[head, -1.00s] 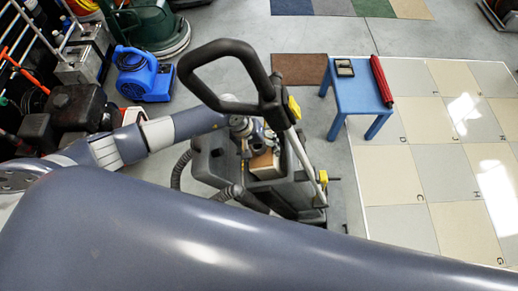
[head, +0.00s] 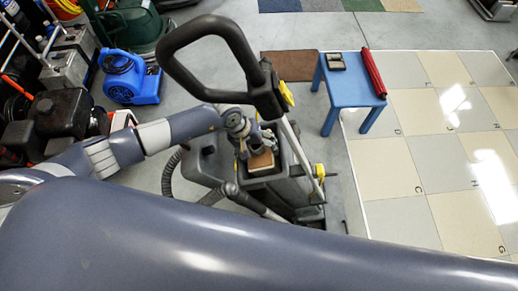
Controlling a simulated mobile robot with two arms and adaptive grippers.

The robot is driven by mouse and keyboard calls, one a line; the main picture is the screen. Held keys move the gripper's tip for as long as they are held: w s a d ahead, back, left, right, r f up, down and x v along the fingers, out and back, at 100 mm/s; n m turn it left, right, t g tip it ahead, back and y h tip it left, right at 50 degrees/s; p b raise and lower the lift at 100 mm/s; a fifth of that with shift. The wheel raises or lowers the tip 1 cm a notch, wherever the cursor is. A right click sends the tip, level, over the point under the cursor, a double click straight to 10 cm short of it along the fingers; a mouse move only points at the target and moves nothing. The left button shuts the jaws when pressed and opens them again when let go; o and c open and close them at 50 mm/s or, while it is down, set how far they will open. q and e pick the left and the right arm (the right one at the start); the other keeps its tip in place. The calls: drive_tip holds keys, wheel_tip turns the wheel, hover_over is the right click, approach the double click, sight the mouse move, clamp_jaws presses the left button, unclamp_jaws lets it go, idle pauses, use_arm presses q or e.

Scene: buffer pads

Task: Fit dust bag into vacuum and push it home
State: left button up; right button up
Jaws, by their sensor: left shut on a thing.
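The vacuum (head: 291,187) is a dark grey upright machine with a large black loop handle, standing in the middle of the head view. The dust bag (head: 262,162), a small tan block with a lighter top, sits at the open top of the vacuum body. My left gripper (head: 247,151) reaches in from the left behind the handle and is shut on the bag's back-left side. The vacuum's walls hide the bag's lower part, so how deep it sits cannot be told. My right gripper is out of view.
A blue table (head: 345,88) with a small tray (head: 336,61) and a red roll (head: 373,73) stands to the right. A blue blower (head: 130,77) and other machines crowd the left. My large grey arm link crosses the foreground. Tiled floor lies right.

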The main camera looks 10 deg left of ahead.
use_arm(q)
drive_tip(key=o, duration=1.3)
drive_tip(key=shift+s+a+f, duration=0.1)
drive_tip(key=shift+a+f, duration=0.2)
drive_tip(key=shift+a, duration=0.05)
drive_tip(key=shift+a+r, duration=0.1)
drive_tip(key=shift+r, duration=0.15)
drive_tip(key=p+v, duration=0.1)
drive_tip(key=v, duration=0.7)
drive_tip(key=p+v, duration=0.1)
drive_tip(key=v, duration=0.7)
drive_tip(key=shift+r, duration=0.35)
